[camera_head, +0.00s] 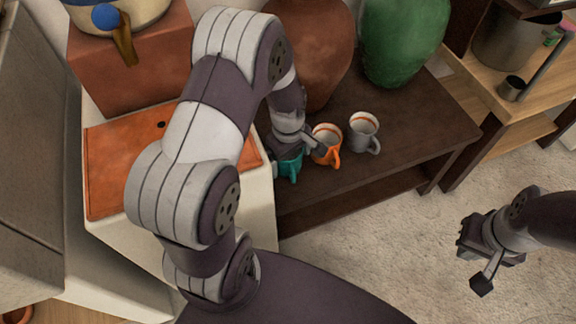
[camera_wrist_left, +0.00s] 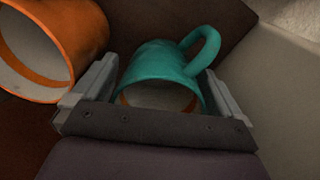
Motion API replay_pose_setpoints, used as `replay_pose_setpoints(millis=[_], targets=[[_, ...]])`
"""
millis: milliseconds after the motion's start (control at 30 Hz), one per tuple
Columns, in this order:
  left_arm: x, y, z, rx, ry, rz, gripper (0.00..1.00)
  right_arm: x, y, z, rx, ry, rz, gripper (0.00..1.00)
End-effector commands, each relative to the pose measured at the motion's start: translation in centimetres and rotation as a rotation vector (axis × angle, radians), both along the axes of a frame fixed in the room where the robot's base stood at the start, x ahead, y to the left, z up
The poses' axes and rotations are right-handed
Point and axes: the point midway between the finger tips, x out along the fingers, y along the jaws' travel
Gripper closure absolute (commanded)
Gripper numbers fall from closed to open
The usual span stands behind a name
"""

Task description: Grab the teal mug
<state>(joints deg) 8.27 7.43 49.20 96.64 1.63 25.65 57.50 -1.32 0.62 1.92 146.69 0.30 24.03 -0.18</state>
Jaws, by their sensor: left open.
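The teal mug (camera_head: 291,168) stands on the dark wooden table, at the left of a row of three mugs. In the head view my left gripper (camera_head: 291,152) comes down over it and hides most of it. In the left wrist view the teal mug (camera_wrist_left: 162,75) sits between the two open fingers of my left gripper (camera_wrist_left: 155,95), with its handle toward the upper right. I cannot tell whether the fingers touch it. My right gripper (camera_head: 476,262) hangs above the carpet at the right; its fingers are too unclear to judge.
An orange mug (camera_head: 327,142) stands close beside the teal mug and shows near the left finger in the wrist view (camera_wrist_left: 60,40). A grey mug (camera_head: 363,132) stands further right. A brown vase (camera_head: 318,45) and a green vase (camera_head: 400,40) stand behind on the table (camera_head: 425,135).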

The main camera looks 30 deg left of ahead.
Motion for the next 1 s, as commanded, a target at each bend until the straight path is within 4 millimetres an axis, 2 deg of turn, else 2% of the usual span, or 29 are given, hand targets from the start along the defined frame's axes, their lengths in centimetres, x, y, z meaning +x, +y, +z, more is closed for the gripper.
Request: replay_pose_setpoints(millis=[167, 267, 300, 333, 667, 767, 900, 1000], targets=[[0.1, 0.0, 0.1, 0.0, -0.002, 0.0, 0.0, 0.0, 0.0, 0.1, 0.0, -0.001, 0.0, 1.0], [0.1, 0.0, 0.1, 0.0, -0.002, 0.0, 0.29, 0.0, 0.0, 0.1, 0.0, -0.001, 0.0, 1.0], [0.1, 0.0, 0.1, 0.0, -0.002, 0.0, 0.42, 0.0, 0.0, 0.1, 0.0, -0.001, 0.0, 1.0], [0.1, 0.0, 0.1, 0.001, -0.001, 0.0, 0.49, 0.0, 0.0, 0.1, 0.0, -0.001, 0.0, 1.0], [0.1, 0.0, 0.7, 0.0, -0.002, 0.0, 0.5, 0.0, 0.0, 0.5, 0.0, -0.001, 0.0, 1.0], [0.1, 0.0, 2.1, 0.0, -0.003, 0.0, 0.5, 0.0, 0.0, 1.5, 0.0, -0.001, 0.0, 1.0], [0.2, 0.0, 5.2, 0.0, -0.004, 0.0, 0.5, 0.0, 0.0, 3.5, 0.0, -0.001, 0.0, 1.0], [-0.9, -2.1, 6.2, 0.0, -0.002, -0.006, 0.5, 0.0, 0.0, 4.4, 0.0, -0.001, 0.0, 1.0]])
